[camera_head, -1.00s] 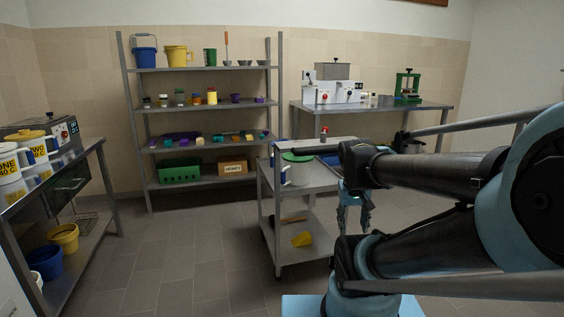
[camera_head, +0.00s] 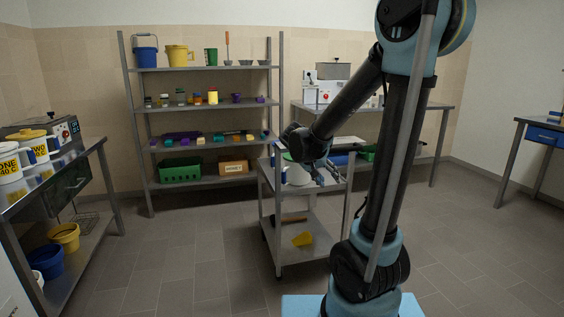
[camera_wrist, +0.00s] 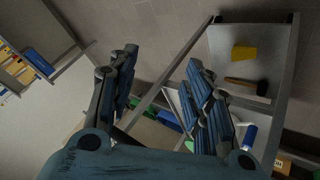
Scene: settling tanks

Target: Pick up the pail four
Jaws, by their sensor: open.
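A white pail with a green lid (camera_head: 297,175) stands on the top of the grey cart (camera_head: 262,185), partly hidden by my gripper and arm. I cannot read a number on it. Two other white pails, marked ONE (camera_head: 8,168) and TWO (camera_head: 38,150), stand on the bench at the left. My gripper (camera_head: 322,176) is over the cart top, close to the green-lidded pail on its right side; I cannot tell whether they touch. In the wrist view my gripper (camera_wrist: 163,58) is open, with nothing seen between its fingers.
A loaded shelf rack (camera_head: 205,110) stands behind. A blue bucket (camera_head: 46,261) and a yellow bucket (camera_head: 65,237) sit under the left bench. The floor left of the cart is clear.

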